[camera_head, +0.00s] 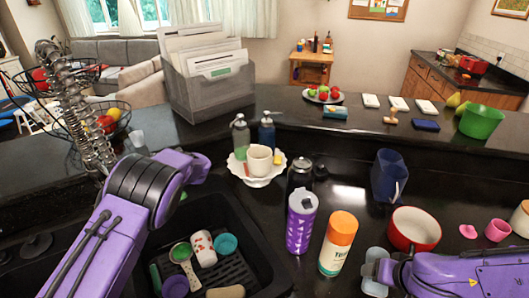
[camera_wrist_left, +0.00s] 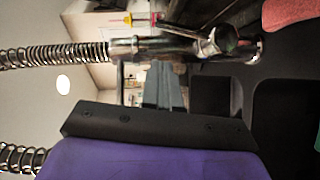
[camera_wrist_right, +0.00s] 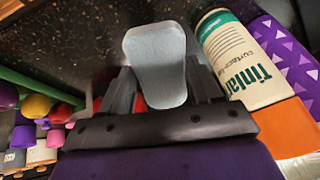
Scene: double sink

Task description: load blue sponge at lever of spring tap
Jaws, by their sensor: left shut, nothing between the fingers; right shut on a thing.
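The spring tap (camera_head: 88,115) stands at the left, its coil upright. In the left wrist view its chrome body (camera_wrist_left: 165,48) runs sideways, with a thin rod that looks like the lever (camera_wrist_left: 185,33). My left gripper (camera_wrist_left: 165,88) is shut and empty close to the tap; in the head view my forearm hides it. My right gripper (camera_wrist_right: 160,85) is shut on a pale blue-grey, waisted block (camera_wrist_right: 155,60) that looks like the blue sponge. In the head view the block (camera_head: 374,288) is at the lower right, partly hidden by the gripper, beside an orange-capped bottle.
The bottle (camera_head: 338,245) and a purple tumbler (camera_head: 301,225) stand left of my right gripper. A red bowl (camera_head: 415,230) and blue pitcher (camera_head: 388,175) are behind it. The black sink (camera_head: 262,250) holds cups and a scoop.

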